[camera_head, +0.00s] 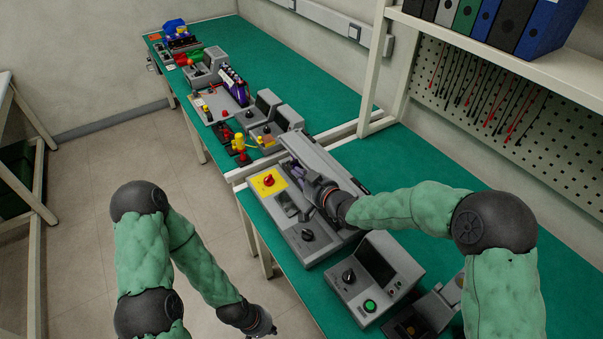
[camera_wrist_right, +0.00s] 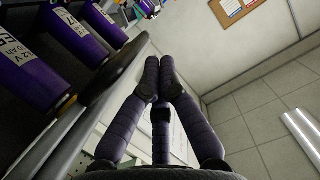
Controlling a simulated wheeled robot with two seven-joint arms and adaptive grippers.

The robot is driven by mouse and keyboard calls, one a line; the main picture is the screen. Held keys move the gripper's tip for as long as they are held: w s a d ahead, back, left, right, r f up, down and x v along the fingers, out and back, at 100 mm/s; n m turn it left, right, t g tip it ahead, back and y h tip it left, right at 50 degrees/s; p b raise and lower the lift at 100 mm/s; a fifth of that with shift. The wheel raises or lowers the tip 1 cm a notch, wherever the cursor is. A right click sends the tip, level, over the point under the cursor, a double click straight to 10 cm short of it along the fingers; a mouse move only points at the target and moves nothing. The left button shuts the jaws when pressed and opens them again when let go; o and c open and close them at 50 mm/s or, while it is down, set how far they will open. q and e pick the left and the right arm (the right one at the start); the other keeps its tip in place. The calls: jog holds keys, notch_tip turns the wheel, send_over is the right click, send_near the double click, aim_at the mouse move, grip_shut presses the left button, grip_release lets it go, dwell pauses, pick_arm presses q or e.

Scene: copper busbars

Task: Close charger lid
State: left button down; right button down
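The charger (camera_head: 303,249) is a grey box on the green bench, with a red knob on a yellow panel, a small screen and a black knob. Its long grey lid (camera_head: 322,158) is raised on the far side. Purple batteries in the charger show large in the right wrist view (camera_wrist_right: 27,72). My right gripper (camera_head: 312,184) is over the open charger, in front of the lid. In the right wrist view its fingers (camera_wrist_right: 160,66) are together with nothing visible between them. My left gripper (camera_head: 264,326) hangs low over the floor, and its fingertips are not clear.
A grey device with a green button (camera_head: 372,282) stands close to the charger's near right side. Other devices (camera_head: 269,118) stand beyond the charger. A shelf with binders (camera_head: 500,22) and a pegboard (camera_head: 480,85) rise at the right. The floor at the left is clear.

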pick_arm(q)
jog(key=shift+f, duration=0.3)
pick_arm(e)
jog(key=shift+f, duration=0.3)
jog(key=shift+r, duration=0.1)
